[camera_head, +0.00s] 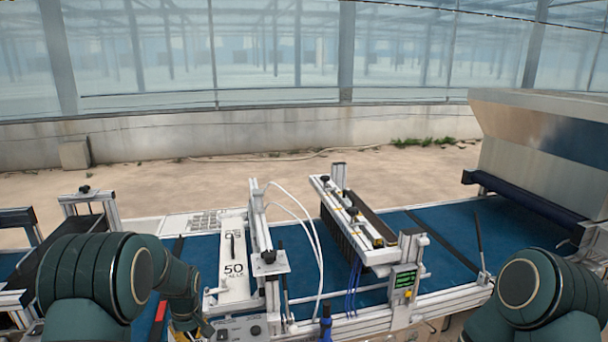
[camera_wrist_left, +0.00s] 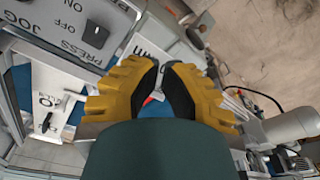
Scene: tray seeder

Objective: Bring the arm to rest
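My left arm comes in from the left in the head view and bends down at the front edge of the seeder. Its gripper (camera_head: 192,328) is low at the bottom edge, just left of the grey control panel (camera_head: 238,330), and mostly cut off by the picture edge. In the left wrist view its yellow fingers with black pads (camera_wrist_left: 160,72) have their tips almost together, with nothing held between them. My right arm shows at the lower right of the head view; its gripper is out of the picture.
The panel in the left wrist view (camera_wrist_left: 75,30) has a black switch and JOG, OFF and PRESS labels, close beside the fingers. A blue belt (camera_head: 455,225) runs under white frames. A white plate marked 50 (camera_head: 234,285) stands behind the panel. A metal hopper (camera_head: 545,140) stands right.

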